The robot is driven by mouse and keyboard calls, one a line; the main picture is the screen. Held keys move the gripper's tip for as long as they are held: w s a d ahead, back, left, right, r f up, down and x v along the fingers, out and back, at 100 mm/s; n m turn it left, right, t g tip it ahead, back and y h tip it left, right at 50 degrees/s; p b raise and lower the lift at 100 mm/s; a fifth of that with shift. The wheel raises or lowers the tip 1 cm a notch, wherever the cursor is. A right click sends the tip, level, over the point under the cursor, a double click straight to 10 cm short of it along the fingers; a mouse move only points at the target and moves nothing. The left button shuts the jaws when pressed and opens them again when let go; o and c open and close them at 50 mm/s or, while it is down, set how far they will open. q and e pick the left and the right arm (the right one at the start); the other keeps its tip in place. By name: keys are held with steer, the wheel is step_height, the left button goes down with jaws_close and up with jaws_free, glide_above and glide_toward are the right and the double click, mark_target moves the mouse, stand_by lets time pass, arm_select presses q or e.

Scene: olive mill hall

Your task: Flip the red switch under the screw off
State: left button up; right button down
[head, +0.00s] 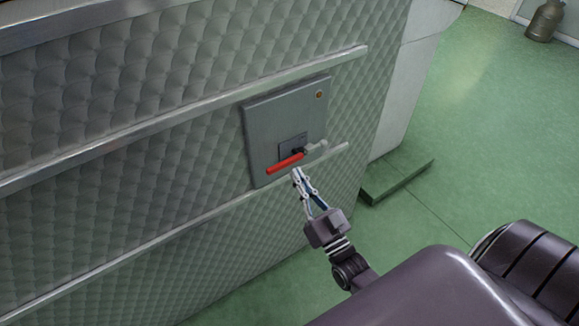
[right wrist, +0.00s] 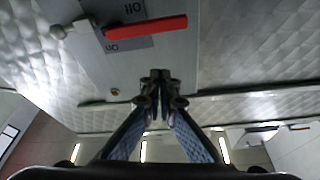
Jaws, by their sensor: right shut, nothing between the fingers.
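The switch is a red lever (head: 285,163) on a grey panel (head: 262,125) on the quilted metal wall. It slants down to the left from a dark pivot, with a pale knobbed arm (head: 316,147) on the other side. A small brass screw (head: 319,94) sits near the panel's upper right corner. The right wrist view shows the red lever (right wrist: 146,27) and a plate with upside-down lettering (right wrist: 112,47). My right gripper (head: 297,171) is shut and empty just below the lever; I cannot tell whether it touches. My left gripper is not in view.
Metal rails (head: 190,112) run along the wall above and below the panel. A green block (head: 398,181) lies on the floor at the wall's end. A metal can (head: 546,20) stands far off at the upper right. The green floor (head: 490,130) between is clear.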

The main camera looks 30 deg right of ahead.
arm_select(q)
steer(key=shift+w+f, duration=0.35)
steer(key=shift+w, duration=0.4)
arm_select(e)
steer(key=v, duration=0.3)
steer(key=shift+s+d+f, duration=0.1)
steer(key=shift+s+d, duration=0.1)
steer(key=shift+s, duration=0.1)
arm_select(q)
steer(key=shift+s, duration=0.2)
arm_select(e)
steer(key=shift+f, duration=0.1)
